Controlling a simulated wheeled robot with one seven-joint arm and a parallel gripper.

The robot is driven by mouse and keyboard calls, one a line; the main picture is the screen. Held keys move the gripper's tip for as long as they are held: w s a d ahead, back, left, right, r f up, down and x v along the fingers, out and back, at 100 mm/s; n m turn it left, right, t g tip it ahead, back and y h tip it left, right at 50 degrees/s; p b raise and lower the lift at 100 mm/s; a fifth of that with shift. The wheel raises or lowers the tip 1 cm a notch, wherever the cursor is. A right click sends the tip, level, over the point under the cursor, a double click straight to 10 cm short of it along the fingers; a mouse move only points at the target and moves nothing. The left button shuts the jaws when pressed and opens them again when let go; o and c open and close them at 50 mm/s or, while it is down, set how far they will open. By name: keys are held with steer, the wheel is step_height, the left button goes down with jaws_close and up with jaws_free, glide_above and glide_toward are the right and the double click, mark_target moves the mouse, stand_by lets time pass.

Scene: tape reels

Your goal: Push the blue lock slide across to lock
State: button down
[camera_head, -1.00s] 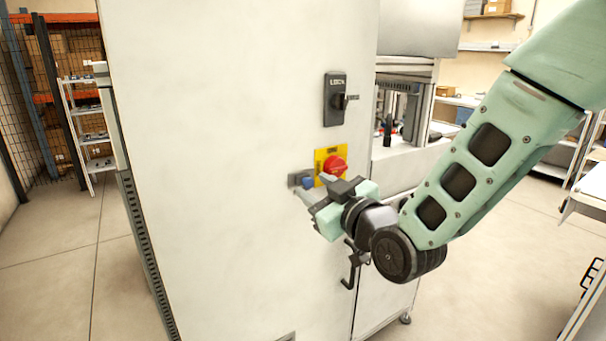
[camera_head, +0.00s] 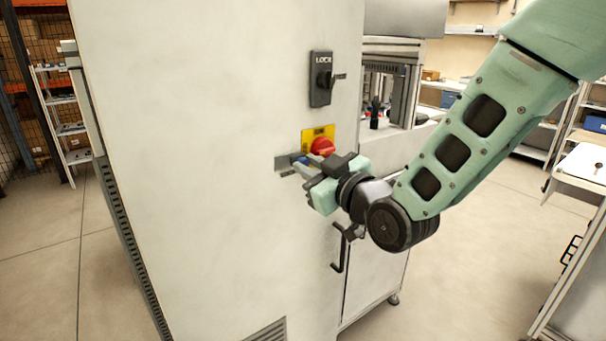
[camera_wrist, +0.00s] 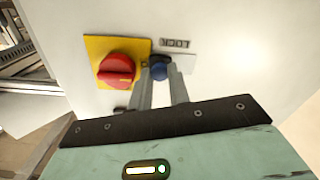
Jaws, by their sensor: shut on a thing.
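The blue lock slide (camera_head: 299,158) sits on a small grey plate (camera_head: 282,163) on the white cabinet's face, just left of and below a red rotary knob on a yellow plate.
The red knob (camera_head: 322,147) on its yellow plate (camera_head: 318,133) is close beside my fingers. A black door handle (camera_head: 339,250) is below my gripper. The white cabinet's (camera_head: 200,200) left face area is clear.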

steer(key=shift+w+d, duration=0.2)
steer(key=shift+d, duration=0.15)
steer(key=c, duration=1.3)
jaws_free()
steer(key=shift+w+d+r, duration=0.1)
